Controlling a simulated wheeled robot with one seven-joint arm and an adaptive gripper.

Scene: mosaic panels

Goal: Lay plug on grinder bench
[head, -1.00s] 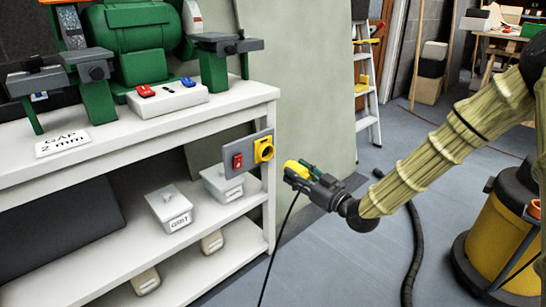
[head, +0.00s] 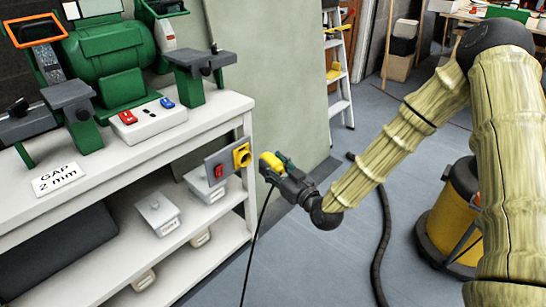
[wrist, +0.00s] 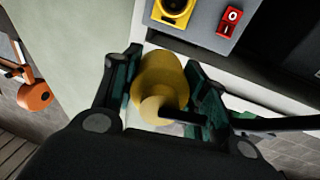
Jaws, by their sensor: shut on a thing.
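My gripper (head: 274,170) is shut on the yellow plug (head: 271,160), which has a black cable hanging down from it. The plug (wrist: 160,85) also shows between the green fingers in the wrist view. The plug is in the air to the right of the grinder bench (head: 215,118), below the level of its white top and apart from it. The green grinder (head: 115,60) stands on the bench top. A yellow socket (head: 242,155) sits beside a red switch on a grey plate at the bench's right end; it also shows in the wrist view (wrist: 175,8).
A "GAP 2 mm" card (head: 57,177) and a white switch box (head: 148,122) lie on the bench top, with bare white surface near its front edge. Grey lidded boxes (head: 157,212) stand on the shelf below. A yellow vacuum (head: 450,215) and dark hose are on the floor at right.

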